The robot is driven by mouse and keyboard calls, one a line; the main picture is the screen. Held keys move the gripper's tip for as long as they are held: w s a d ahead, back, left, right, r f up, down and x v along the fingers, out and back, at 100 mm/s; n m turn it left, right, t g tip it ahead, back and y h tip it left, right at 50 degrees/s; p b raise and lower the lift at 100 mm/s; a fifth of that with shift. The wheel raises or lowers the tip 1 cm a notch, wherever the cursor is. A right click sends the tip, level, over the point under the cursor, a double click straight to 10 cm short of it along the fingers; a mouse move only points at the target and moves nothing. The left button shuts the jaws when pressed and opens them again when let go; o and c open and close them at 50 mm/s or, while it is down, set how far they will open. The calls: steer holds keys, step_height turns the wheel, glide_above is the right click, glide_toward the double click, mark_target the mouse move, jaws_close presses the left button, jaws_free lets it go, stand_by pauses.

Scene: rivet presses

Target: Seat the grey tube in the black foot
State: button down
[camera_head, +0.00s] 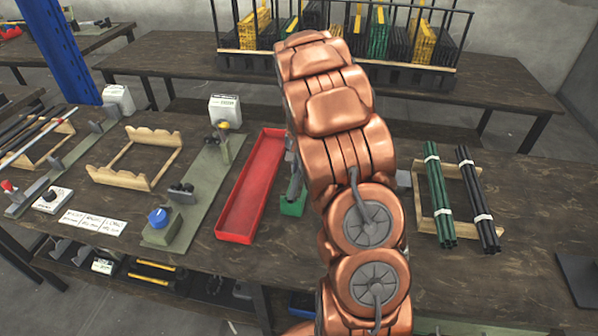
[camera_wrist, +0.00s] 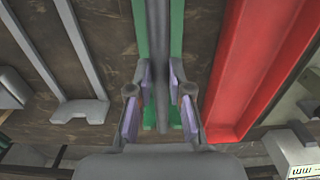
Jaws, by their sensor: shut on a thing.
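In the wrist view my gripper (camera_wrist: 160,112) is shut on a long grey tube (camera_wrist: 160,45), which runs up the picture between the purple-lined fingers. The tube lies over a green holder (camera_wrist: 177,30), whose strips show on both sides of it. I cannot tell whether the tube touches the holder. In the head view the copper arm hides most of the gripper; a green piece of the holder (camera_head: 293,205) shows beside the arm. I cannot identify the black foot with certainty in either view.
A long red tray (camera_head: 247,190) lies just left of the holder, and shows at right in the wrist view (camera_wrist: 255,50). Olive plates with clamps (camera_head: 200,195) and a wooden rack (camera_head: 130,165) stand further left. Green tubes (camera_head: 438,195) and black tubes (camera_head: 477,200) lie right.

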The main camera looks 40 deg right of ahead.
mark_target(299, 168)
steer(key=shift+r+b, duration=0.55)
steer(key=shift+r, duration=1)
steer(key=shift+s+a+r, duration=0.1)
steer(key=shift+r, duration=0.1)
steer(key=s+a+b, duration=0.1)
steer(key=s+a, duration=0.3)
steer(key=s, duration=0.2)
steer(key=s+a+r+b, duration=0.1)
steer(key=s+a+b, duration=0.1)
steer(key=s+a, duration=0.2)
steer(key=s, duration=0.3)
steer(key=shift+a+r, duration=0.25)
steer(key=shift+a, duration=0.05)
steer(key=w+a+f+n+p, duration=0.1)
steer(key=w+a+n+p, duration=0.5)
steer(key=w+a, duration=1)
steer(key=a+n, duration=0.1)
steer(key=n, duration=0.2)
steer(key=shift+w+n+p, duration=0.3)
steer(key=shift+w+p, duration=0.1)
